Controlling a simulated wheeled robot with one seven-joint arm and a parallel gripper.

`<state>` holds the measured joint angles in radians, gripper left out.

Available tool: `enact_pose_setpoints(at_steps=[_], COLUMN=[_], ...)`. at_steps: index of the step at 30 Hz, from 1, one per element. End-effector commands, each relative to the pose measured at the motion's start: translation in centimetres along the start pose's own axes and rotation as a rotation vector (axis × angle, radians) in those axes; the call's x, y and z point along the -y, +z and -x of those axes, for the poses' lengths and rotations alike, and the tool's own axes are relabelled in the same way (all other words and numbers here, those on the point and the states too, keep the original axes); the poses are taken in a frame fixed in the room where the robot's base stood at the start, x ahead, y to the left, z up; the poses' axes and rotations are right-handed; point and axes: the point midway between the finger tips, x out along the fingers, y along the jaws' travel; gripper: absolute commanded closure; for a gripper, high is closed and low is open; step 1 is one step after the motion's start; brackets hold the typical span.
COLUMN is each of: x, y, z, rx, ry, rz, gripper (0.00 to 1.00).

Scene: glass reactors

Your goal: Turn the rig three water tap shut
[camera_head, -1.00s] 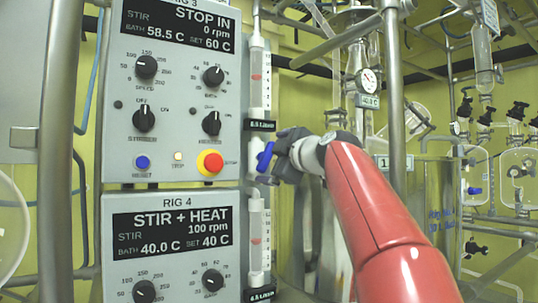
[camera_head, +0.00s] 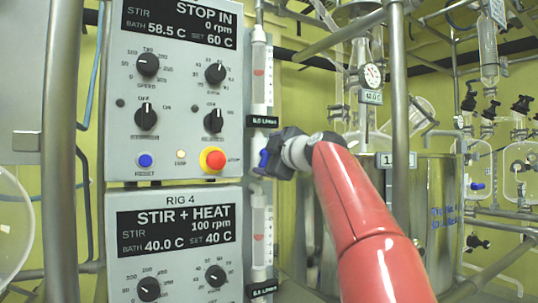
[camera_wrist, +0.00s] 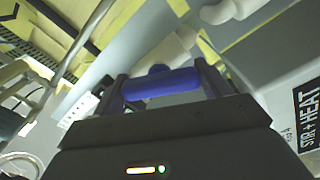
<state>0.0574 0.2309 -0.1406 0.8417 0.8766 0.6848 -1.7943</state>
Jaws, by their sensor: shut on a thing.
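The rig three water tap has a blue handle (camera_head: 263,159), just right of the rig three panel (camera_head: 180,100) and below its flow tube (camera_head: 260,75). My gripper (camera_head: 268,157) is at the handle, coming in from the right. In the wrist view, the blue handle (camera_wrist: 160,84) lies crosswise between the two fingers of my gripper (camera_wrist: 162,88), which are shut on it. The gripper hides part of the tap in the head view. The small label (camera_head: 262,121) under the flow tube is too blurred to read surely.
The rig four panel (camera_head: 175,240) and its flow tube (camera_head: 259,238) sit directly below. A red emergency button (camera_head: 213,160) is close left of the tap. A vertical metal post (camera_head: 398,110) and a steel vessel (camera_head: 430,210) stand at the right, near my arm.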

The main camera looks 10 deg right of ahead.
Motion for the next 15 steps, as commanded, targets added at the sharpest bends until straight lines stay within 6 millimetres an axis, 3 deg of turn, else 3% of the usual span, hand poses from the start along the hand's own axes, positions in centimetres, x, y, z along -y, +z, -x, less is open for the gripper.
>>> enact_pose_setpoints(at_steps=[8, 15], x=[0.06, 0.08], y=[0.03, 0.03], z=[0.01, 0.00], rx=[0.000, 0.000], ry=[-0.002, -0.003], rz=[-0.047, -0.193], gripper=[0.46, 0.46])
